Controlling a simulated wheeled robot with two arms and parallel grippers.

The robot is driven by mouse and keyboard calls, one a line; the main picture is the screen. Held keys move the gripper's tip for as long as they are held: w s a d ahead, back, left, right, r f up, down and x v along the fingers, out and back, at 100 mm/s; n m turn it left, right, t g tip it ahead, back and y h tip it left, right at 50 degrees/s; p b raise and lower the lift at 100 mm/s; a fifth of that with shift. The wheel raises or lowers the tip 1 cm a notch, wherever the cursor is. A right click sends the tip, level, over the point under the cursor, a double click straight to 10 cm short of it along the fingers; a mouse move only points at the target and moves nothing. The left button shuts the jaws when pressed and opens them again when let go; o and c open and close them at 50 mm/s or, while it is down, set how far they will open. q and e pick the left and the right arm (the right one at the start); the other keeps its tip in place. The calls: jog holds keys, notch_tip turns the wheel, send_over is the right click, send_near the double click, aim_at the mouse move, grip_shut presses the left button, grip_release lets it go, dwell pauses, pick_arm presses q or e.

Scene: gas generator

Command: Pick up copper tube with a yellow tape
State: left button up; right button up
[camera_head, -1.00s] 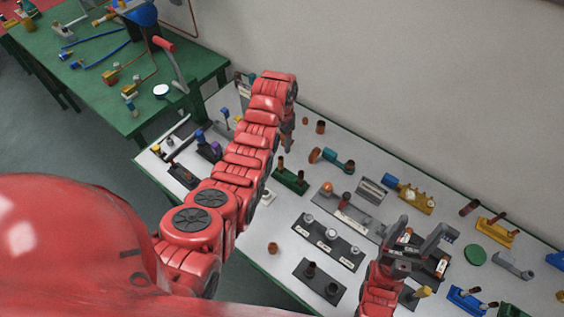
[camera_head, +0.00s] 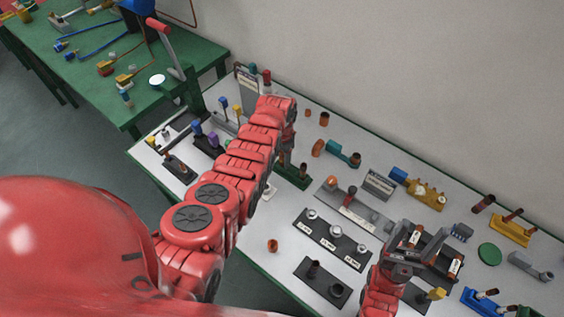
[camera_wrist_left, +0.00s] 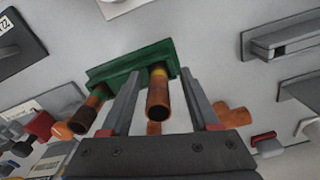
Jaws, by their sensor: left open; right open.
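A copper tube with a yellow band (camera_wrist_left: 158,100) stands in a green holder (camera_wrist_left: 125,62) in the left wrist view. My left gripper (camera_wrist_left: 160,78) is open, with one finger on each side of this tube. A second copper tube (camera_wrist_left: 88,112) stands in the same holder, left of the fingers. In the head view the green holder (camera_head: 292,178) is partly hidden by my left arm, and my left gripper (camera_head: 288,150) points down over it. My right gripper (camera_head: 422,240) is open and empty over the right part of the table.
A dark block with several round fittings (camera_head: 331,240) and a dark two-tube holder (camera_head: 321,284) stand nearer the front. A yellow holder (camera_head: 426,194) and a blue holder (camera_head: 480,302) stand to the right. A green table (camera_head: 190,60) is at the upper left.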

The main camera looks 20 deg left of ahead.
pick_arm(q)
jog(key=shift+r, duration=0.2)
grip_shut()
